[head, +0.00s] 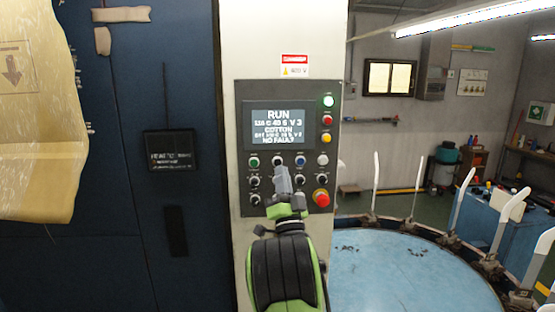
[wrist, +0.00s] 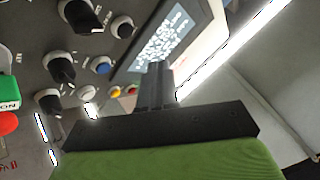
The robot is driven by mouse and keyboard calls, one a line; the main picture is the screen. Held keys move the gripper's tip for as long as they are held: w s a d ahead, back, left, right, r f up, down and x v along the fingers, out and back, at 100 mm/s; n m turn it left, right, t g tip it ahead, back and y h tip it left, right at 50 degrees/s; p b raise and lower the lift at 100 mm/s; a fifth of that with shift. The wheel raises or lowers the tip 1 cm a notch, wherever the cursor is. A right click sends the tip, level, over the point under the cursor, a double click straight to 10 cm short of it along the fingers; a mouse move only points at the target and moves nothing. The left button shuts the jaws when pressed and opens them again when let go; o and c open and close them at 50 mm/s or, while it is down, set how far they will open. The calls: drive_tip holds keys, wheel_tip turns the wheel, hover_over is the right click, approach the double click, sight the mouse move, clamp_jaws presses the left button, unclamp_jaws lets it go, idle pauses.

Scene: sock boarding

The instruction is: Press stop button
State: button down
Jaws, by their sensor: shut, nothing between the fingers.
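A grey control panel (head: 243,120) is on a pale column, with a lit screen (head: 279,128) that reads RUN and NO FAULT. A large red button (head: 321,197) on a yellow base is at its lower right. A row under the screen includes a green button (head: 254,162), a blue button (head: 300,160) and a white button (head: 323,160); no label is legible enough to tell which is stop. My gripper (head: 283,178) is shut and empty, in front of the panel's lower middle, covering part of it. In the wrist view its fingertips (wrist: 157,72) point towards the screen (wrist: 165,40); contact cannot be told.
Black selector knobs (head: 254,199) flank my gripper. A lit green lamp (head: 328,101) and a red one (head: 327,120) are at the panel's upper right. A round blue table (head: 400,270) with upright white boards stands at right. A yellowish bag (head: 35,120) hangs at left.

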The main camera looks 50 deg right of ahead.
sight(278, 163)
drive_tip(key=shift+w+d+p, duration=0.4)
drive_tip(key=shift+w+d, duration=0.8)
drive_tip(key=shift+w, duration=0.3)
drive_tip(key=shift+w+d, duration=0.1)
idle(0.8)
drive_tip(key=shift+w+d, duration=0.2)
drive_tip(key=shift+w+d, duration=0.25)
drive_tip(key=shift+w, duration=0.05)
idle(0.8)
drive_tip(key=shift+b, duration=0.35)
drive_tip(key=shift+s+a+b, duration=0.55)
drive_tip(key=shift+s+b, duration=0.05)
drive_tip(key=shift+s, duration=0.05)
